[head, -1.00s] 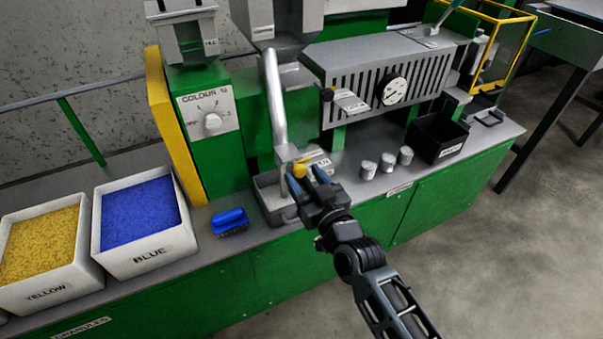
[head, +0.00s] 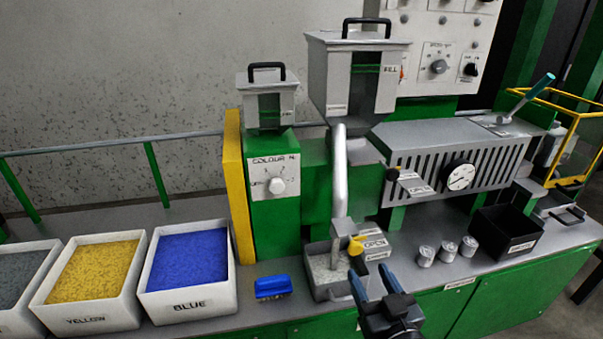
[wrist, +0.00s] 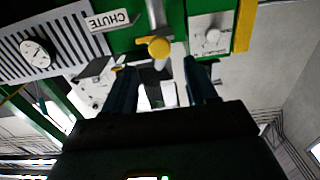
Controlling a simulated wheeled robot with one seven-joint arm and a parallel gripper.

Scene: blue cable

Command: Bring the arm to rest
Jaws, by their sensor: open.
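My gripper (head: 374,285) is open at the lower middle of the head view, with its two blue-grey fingers apart and nothing seen between them. It is in front of the metal tray (head: 322,289) under the chute pipe. A yellow knob (head: 356,245) is just beyond the fingertips; in this view I cannot tell the exact gap. In the wrist view the fingers (wrist: 162,82) reach up from below, apart, with the yellow knob (wrist: 159,47) above and between them.
White bins of blue (head: 187,262) and yellow granules (head: 96,273) stand at left. A blue brush (head: 273,286) lies beside the tray. Several small metal cylinders (head: 447,251) and a black box (head: 507,233) stand at right. The slotted heater housing (head: 455,160) is behind.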

